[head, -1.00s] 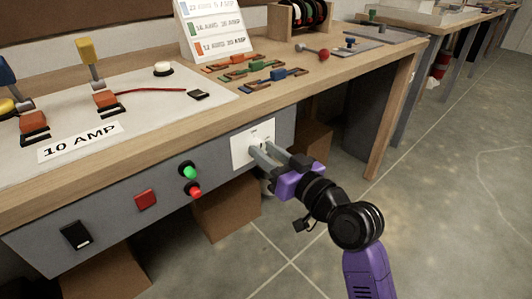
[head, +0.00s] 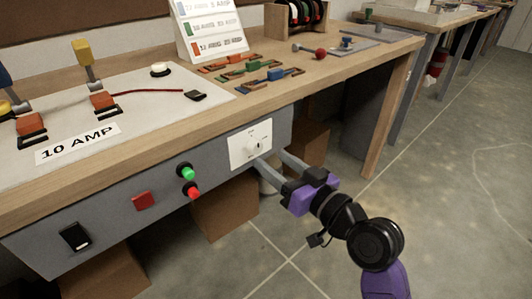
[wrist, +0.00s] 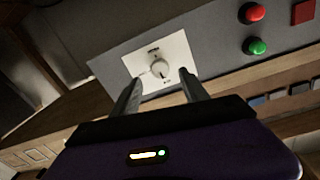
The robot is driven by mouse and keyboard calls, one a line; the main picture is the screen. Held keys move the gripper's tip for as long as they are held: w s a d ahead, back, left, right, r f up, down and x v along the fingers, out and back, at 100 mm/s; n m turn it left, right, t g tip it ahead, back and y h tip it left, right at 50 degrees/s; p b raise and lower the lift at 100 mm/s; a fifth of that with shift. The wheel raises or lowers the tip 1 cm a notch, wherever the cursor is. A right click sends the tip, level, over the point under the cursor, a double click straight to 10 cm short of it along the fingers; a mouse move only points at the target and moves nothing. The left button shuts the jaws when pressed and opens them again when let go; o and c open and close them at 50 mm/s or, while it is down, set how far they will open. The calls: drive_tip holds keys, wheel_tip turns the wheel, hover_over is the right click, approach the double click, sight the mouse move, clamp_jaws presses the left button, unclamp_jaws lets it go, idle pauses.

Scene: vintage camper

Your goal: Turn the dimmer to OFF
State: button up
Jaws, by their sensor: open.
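The dimmer is a small round white knob (head: 254,146) on a white plate (head: 238,153) set in the grey front panel of the bench. In the wrist view the knob (wrist: 160,68) shows between and beyond the fingertips, with a dark mark on its face; the plate's lettering is too small to read. My gripper (head: 269,157) is open, its two grey fingers pointing at the plate from the front right. In the wrist view my gripper (wrist: 157,75) has nothing between its fingers, and the knob appears clear of both.
Left of the plate on the panel are a green button (head: 187,172), a red button (head: 194,193), a red square (head: 143,200) and a black rocker switch (head: 75,236). The wooden bench top (head: 215,117) overhangs above. Cardboard boxes (head: 225,208) stand beneath. The floor to the right is free.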

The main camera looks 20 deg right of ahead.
drive_tip(key=shift+v, duration=1.65)
drive_tip(key=s+d+f+m+t+h, duration=0.2)
drive_tip(key=s+d+m+h, duration=0.25)
drive_tip(key=s+h, duration=0.2)
drive_tip(key=s+a+f+n+g+y, duration=0.15)
drive_tip(key=s+f, duration=0.25)
drive_tip(key=s, duration=0.6)
drive_tip(key=s+a+f+n+g, duration=0.1)
drive_tip(key=s+a+f, duration=0.2)
drive_tip(key=s, duration=0.6)
drive_tip(key=s+a+f+n+g, duration=0.15)
drive_tip(key=s+f, duration=0.25)
drive_tip(key=s, duration=0.6)
wheel_tip(320, 180, up, 23)
drive_tip(key=p, duration=2.3)
drive_tip(key=shift+a+g, duration=0.25)
drive_tip(key=shift+g, duration=0.05)
drive_tip(key=shift+r+m, duration=0.1)
drive_tip(key=shift+m, duration=0.15)
